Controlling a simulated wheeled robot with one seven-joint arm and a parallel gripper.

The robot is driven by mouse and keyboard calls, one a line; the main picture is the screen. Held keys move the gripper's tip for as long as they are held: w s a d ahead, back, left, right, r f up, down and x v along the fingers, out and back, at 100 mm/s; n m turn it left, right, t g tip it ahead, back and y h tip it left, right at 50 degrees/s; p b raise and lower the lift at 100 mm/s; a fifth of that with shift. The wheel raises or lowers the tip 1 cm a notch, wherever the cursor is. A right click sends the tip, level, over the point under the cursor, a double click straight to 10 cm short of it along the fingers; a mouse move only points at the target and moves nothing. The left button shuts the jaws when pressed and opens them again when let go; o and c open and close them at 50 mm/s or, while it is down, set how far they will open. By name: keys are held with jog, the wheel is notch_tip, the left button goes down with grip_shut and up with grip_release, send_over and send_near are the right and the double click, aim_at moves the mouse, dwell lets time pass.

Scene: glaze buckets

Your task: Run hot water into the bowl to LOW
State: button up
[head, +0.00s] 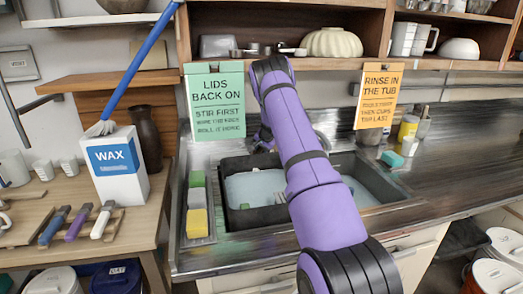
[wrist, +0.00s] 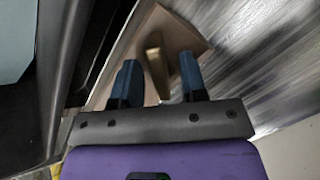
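My gripper (wrist: 160,75) is open in the wrist view, its two blue fingers on either side of a brass lever (wrist: 155,65). A gap shows between the lever and each finger. The lever stands over a tan plate (wrist: 185,35); I cannot tell whether it is the hot tap. The sink has a left basin with a dark tub (head: 238,218) holding pale water (head: 250,190), and a right basin (head: 362,190) partly behind my arm. No level mark is readable.
Sponges (head: 197,222) stand in a tray at the sink's left. A green sign (head: 215,100) and an orange sign (head: 379,95) hang behind. A wax box (head: 122,172) stands on the left table. Bottles and a cup (head: 408,128) stand back right. The right counter (head: 470,150) is clear.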

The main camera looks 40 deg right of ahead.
jog(key=v, duration=1)
jog(key=shift+s+r, duration=0.2)
jog(key=shift+r, duration=0.2)
